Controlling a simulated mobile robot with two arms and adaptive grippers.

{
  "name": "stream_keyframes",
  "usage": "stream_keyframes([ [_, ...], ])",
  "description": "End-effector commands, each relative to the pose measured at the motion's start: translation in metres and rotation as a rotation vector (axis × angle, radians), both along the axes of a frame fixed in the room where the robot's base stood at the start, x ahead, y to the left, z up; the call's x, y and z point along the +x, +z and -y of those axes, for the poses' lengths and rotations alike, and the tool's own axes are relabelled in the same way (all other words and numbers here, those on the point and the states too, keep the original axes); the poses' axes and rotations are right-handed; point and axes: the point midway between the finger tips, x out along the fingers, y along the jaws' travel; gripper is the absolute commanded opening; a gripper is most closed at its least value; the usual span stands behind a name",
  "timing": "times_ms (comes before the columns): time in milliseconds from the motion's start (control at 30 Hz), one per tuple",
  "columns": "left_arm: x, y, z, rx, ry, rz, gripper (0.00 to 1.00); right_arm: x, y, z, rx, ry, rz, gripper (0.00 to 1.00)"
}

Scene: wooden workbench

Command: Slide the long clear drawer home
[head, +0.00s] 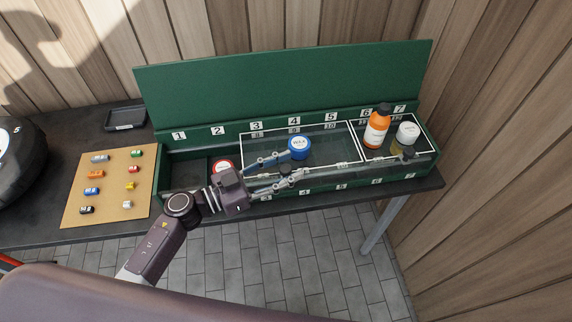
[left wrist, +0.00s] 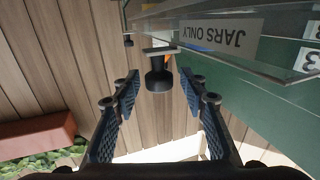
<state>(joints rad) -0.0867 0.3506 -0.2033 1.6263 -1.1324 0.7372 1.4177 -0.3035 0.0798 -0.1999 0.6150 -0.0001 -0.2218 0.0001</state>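The long clear drawer (head: 335,166) has a pale rim and lies in the green case under numbers 3 to 5. A jar with a blue lid (head: 299,148) is at this drawer, partly behind my arm. My left gripper (head: 298,166) reaches across the drawer's front from the left. In the left wrist view its fingers (left wrist: 160,92) are apart, with a black knob (left wrist: 158,78) between and just beyond the tips. I see no contact with the knob. My right gripper is not in view.
A shorter clear section with an orange bottle (head: 376,130) and a white-capped jar (head: 407,134) is at the right. A board with small coloured parts (head: 110,187) and a black tray (head: 125,118) lie left of the green case (head: 285,85).

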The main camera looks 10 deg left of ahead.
Motion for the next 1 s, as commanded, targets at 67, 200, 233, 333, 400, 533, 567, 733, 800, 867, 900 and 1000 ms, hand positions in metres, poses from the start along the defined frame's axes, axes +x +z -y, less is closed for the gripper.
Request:
stream_keyframes([
  [67, 0.000, 0.000, 0.001, -0.001, 0.000, -0.001, 0.40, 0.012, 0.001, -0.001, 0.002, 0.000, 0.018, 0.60],
  [200, 0.000, -0.001, 0.000, -0.001, 0.000, -0.001, 0.40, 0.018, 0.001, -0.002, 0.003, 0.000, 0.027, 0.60],
  [233, 0.000, -0.001, 0.000, -0.001, 0.000, -0.001, 0.37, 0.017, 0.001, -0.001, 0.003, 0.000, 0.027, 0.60],
  [333, 0.000, -0.001, 0.000, -0.001, 0.000, -0.001, 0.26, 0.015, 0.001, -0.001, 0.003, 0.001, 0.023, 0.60],
  [400, 0.000, -0.001, 0.000, -0.001, 0.001, -0.001, 0.19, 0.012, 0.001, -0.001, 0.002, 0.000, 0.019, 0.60],
  [533, 0.000, -0.001, 0.000, 0.000, 0.001, 0.000, 0.04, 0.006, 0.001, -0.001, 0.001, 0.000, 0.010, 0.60],
  [567, 0.000, -0.001, 0.000, -0.001, 0.001, -0.001, 0.01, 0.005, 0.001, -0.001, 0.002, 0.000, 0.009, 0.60],
  [733, 0.000, -0.001, 0.000, 0.000, 0.001, 0.000, 0.00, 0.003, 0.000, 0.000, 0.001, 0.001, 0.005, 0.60],
  [800, 0.000, -0.001, 0.000, 0.000, 0.001, 0.000, 0.00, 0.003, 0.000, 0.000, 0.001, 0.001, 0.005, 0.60],
  [867, 0.000, 0.000, 0.000, 0.000, 0.001, 0.000, 0.00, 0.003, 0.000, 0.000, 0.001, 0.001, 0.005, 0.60],
  [900, 0.000, 0.000, -0.001, 0.001, 0.001, -0.001, 0.00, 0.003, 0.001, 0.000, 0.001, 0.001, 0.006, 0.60],
  [1000, -0.002, 0.000, -0.006, 0.002, 0.001, -0.001, 0.00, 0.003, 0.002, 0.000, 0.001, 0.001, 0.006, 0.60],
])
